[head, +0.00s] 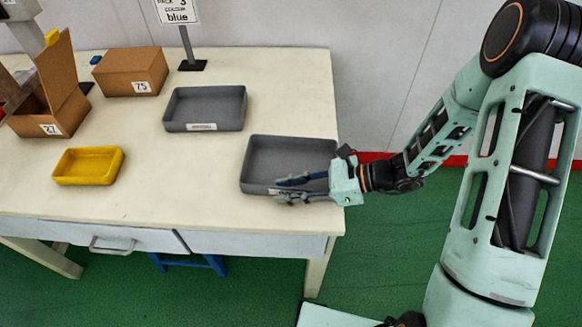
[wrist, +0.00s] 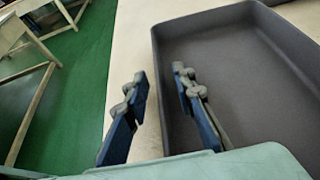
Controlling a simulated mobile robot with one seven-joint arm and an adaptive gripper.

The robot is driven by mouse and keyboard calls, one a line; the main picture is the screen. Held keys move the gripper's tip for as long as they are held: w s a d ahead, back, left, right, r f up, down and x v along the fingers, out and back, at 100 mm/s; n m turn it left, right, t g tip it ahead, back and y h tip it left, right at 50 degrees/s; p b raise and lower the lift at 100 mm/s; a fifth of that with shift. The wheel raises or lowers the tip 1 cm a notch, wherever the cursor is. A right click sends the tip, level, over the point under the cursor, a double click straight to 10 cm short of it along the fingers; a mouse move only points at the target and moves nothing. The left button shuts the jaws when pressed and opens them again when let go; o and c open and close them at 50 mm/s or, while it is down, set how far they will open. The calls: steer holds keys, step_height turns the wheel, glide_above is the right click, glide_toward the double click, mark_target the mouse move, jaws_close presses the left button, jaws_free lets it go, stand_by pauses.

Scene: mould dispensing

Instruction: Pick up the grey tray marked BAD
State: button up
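Two grey trays are on the table. The nearer grey tray (head: 262,146) is at the front right corner, empty and flat; it also shows in the wrist view (wrist: 245,55). The other grey tray (head: 205,94) lies further back with a white label on its front wall. I cannot read that label, and the nearer tray's front is partly hidden by my gripper, so I cannot tell which is marked BAD. My gripper (head: 280,190) is open at the nearer tray's front rim. In the wrist view my gripper (wrist: 158,76) has one finger outside the wall and one over the inside.
A yellow tray (head: 88,166) lies at the left. A closed box marked 75 (head: 131,71) and an open box marked 27 (head: 48,122) stand at the back left. A sign (head: 177,11) on a post stands behind the trays. The table middle is clear.

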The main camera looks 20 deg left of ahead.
steer(key=shift+c, duration=0.4)
jaws_close()
steer(key=shift+r, duration=0.15)
steer(key=shift+r+p, duration=0.55)
steer(key=s+d+r+p, duration=0.1)
steer(key=s+r+p, duration=1.1)
steer(key=p, duration=0.3)
steer(key=shift+s+d, duration=0.15)
steer(key=shift+s, duration=0.65)
